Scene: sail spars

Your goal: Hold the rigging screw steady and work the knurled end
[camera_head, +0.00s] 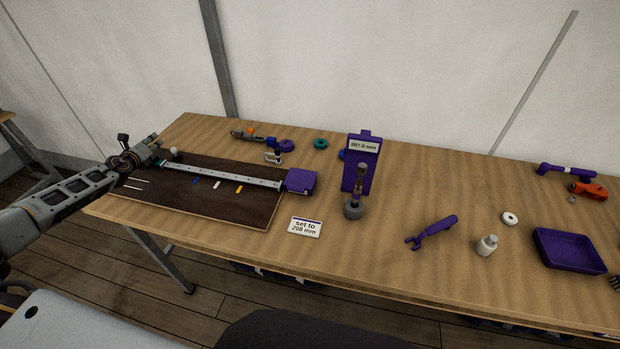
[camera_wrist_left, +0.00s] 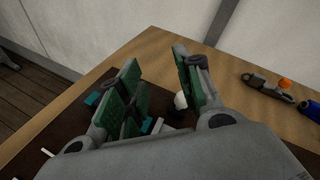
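An upright screw-like piece, which I take for the rigging screw (camera_head: 359,187), stands on a round grey foot before a purple stand (camera_head: 367,145). The stand's small display seems to read 207.0 mm. A card (camera_head: 305,227) in front reads "set to 208 mm". My left gripper (camera_head: 158,146) is far from it, over the left end of a dark board. In the left wrist view its green-padded fingers (camera_wrist_left: 162,90) are apart, with a small white knob (camera_wrist_left: 181,101) showing between them, apparently not gripped. A dark piece cut off at the right edge may be my right gripper (camera_head: 616,283).
The dark board (camera_head: 225,212) carries a metal rule (camera_head: 225,176) and a purple block (camera_head: 301,182). Rings and shackles lie behind the board.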

